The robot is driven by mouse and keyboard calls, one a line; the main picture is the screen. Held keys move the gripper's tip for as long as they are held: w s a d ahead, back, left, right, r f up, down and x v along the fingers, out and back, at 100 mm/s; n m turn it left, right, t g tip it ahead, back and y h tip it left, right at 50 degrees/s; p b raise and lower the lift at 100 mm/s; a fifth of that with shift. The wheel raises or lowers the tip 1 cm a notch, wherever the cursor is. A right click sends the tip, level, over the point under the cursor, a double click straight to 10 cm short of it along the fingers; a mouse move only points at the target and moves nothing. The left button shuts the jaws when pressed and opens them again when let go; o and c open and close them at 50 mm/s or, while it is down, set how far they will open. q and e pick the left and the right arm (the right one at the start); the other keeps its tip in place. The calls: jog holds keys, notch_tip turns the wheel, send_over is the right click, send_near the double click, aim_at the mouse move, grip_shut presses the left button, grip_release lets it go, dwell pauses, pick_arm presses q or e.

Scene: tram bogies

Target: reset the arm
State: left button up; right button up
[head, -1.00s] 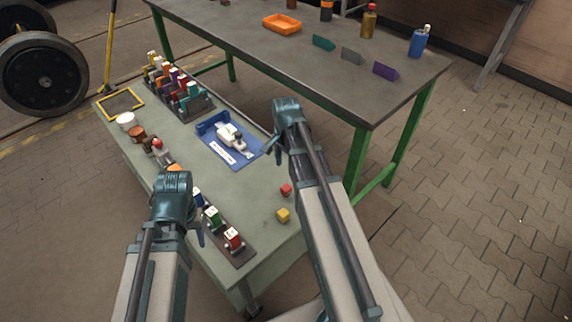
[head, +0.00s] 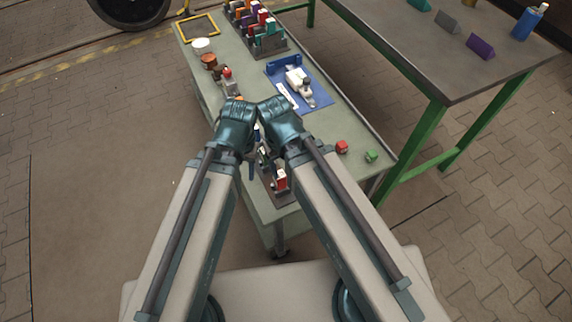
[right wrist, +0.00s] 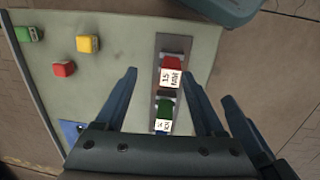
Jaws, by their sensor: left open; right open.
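My left gripper (head: 250,168) comes in from the left in the head view, its wrist close beside my right one. Its jaws stand open over the near part of the green table (head: 225,85), mostly hidden. My right gripper (right wrist: 162,84) shows open and empty in the right wrist view, above a dark strip rack (right wrist: 158,62). A red labelled block (right wrist: 172,70) and a green one (right wrist: 165,107) stand in that rack.
A red cube (head: 342,147) and a green cube (head: 372,156) lie at the table's right edge; a yellow cube (right wrist: 88,44) shows in the right wrist view. A blue tray (head: 318,99) holds a white device (head: 297,79). A taller grey table (head: 430,65) stands right.

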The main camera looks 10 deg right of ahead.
jog(key=shift+r, duration=0.1)
notch_tip(320, 180, up, 16)
jog(key=p, duration=1.6)
jog(key=shift+r, duration=0.15)
